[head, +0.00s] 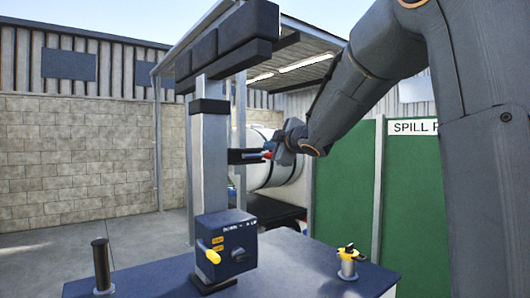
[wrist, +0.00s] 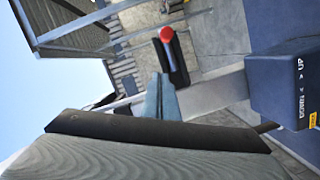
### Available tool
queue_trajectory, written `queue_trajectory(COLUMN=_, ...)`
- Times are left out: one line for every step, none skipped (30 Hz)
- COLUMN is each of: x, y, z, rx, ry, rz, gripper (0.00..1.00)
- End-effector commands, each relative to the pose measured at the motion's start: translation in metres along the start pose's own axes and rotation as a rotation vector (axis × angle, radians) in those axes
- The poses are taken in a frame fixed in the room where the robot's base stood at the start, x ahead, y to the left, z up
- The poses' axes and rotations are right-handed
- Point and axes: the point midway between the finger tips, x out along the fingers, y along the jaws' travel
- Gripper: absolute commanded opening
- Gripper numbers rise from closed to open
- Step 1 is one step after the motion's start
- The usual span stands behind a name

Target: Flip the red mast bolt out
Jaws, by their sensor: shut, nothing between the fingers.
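The red mast bolt (head: 267,154) shows as a small red end at the tip of a dark bracket (head: 241,156) on the upright grey mast (head: 209,160). In the wrist view, its round red knob (wrist: 166,34) tops a thin shaft lying along the black bracket (wrist: 182,62). My gripper (head: 277,148) is right beside the bolt's red end in the head view. In the wrist view, the shut fingers (wrist: 158,78) are empty and sit just left of the bracket, below the knob. I cannot tell whether they touch the bolt.
A dark blue control box (head: 228,245) with a yellow lever (head: 209,252) stands at the mast's foot. A black post (head: 101,262) and a yellow-handled valve (head: 348,256) stand on the blue deck. A white tank (head: 276,165) and green panels (head: 342,190) are behind.

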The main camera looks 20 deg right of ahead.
Motion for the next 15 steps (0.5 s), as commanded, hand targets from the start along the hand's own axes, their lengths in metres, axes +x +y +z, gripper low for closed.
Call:
queue_trajectory(x=-0.008, y=0.000, z=0.001, rx=0.000, ry=0.000, rz=0.001, gripper=0.00)
queue_trajectory(x=-0.012, y=0.000, z=0.000, rx=-0.002, ry=0.000, rz=0.002, gripper=0.00)
queue_trajectory(x=-0.016, y=0.000, z=0.000, rx=-0.001, ry=0.000, rz=0.001, gripper=0.00)
queue_trajectory(x=-0.019, y=0.000, z=0.000, rx=0.000, ry=0.000, rz=0.001, gripper=0.00)
queue_trajectory(x=-0.022, y=0.000, z=0.000, rx=0.000, ry=0.001, rz=0.001, gripper=0.00)
queue_trajectory(x=-0.025, y=0.000, z=0.000, rx=-0.001, ry=0.001, rz=0.001, gripper=0.00)
queue_trajectory(x=-0.027, y=0.000, z=0.000, rx=-0.001, ry=0.000, rz=0.000, gripper=0.00)
queue_trajectory(x=-0.028, y=0.000, z=0.000, rx=-0.001, ry=0.000, rz=0.000, gripper=0.00)
queue_trajectory(x=-0.030, y=-0.001, z=0.000, rx=-0.001, ry=0.000, rz=-0.001, gripper=0.00)
queue_trajectory(x=-0.030, y=-0.001, z=0.000, rx=-0.001, ry=0.000, rz=-0.001, gripper=0.00)
queue_trajectory(x=-0.031, y=-0.001, z=0.000, rx=0.000, ry=0.000, rz=-0.001, gripper=0.00)
queue_trajectory(x=-0.032, y=-0.001, z=0.000, rx=0.000, ry=0.000, rz=-0.001, gripper=0.00)
queue_trajectory(x=-0.032, y=0.000, z=0.000, rx=0.000, ry=0.000, rz=-0.001, gripper=0.00)
queue_trajectory(x=-0.032, y=0.000, z=0.000, rx=0.000, ry=0.000, rz=-0.001, gripper=0.00)
queue_trajectory(x=-0.032, y=0.000, z=0.000, rx=0.000, ry=0.000, rz=-0.001, gripper=0.00)
